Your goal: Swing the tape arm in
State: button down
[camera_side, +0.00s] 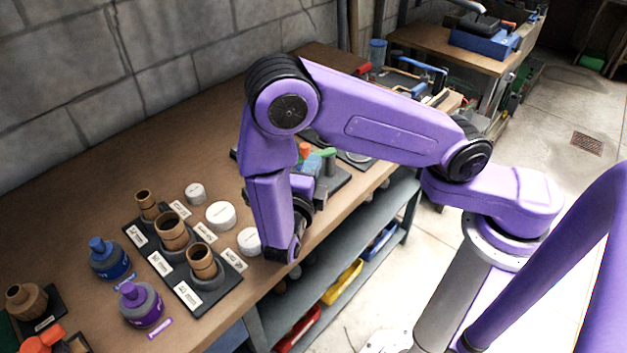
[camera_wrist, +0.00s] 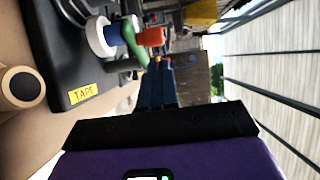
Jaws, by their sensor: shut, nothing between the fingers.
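The tape stand is a dark base with a yellow "TAPE" label (camera_wrist: 83,94) at the upper left of the wrist view. On it are a white round piece (camera_wrist: 100,36), a blue part, a green arm (camera_wrist: 134,48) and an orange-red piece (camera_wrist: 152,37). In the side view, the green part (camera_side: 328,153) and orange piece (camera_side: 304,149) show beyond my arm, partly hidden by it. My gripper's dark blue fingers (camera_wrist: 158,72) are together and empty, pointing along the bench beside the stand. They appear apart from the green arm. In the side view the fingertips are hidden.
A dark tray (camera_side: 215,287) with brown cups stands on the bench at the near left. White round lids (camera_side: 220,215) lie beside it. Blue (camera_side: 108,260) and purple (camera_side: 141,305) bottles stand farther left. A brown roll (camera_wrist: 20,87) lies left of the stand.

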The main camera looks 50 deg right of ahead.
aim_at(304, 151)
jog(key=shift+w+d, duration=0.3)
jog(key=shift+w, duration=0.6)
jog(key=shift+w, duration=0.1)
jog(key=shift+w+m+g+h, duration=0.5)
jog(key=shift+w+m+g, duration=0.15)
jog(key=shift+g, duration=0.45)
jog(key=shift+w, duration=0.35)
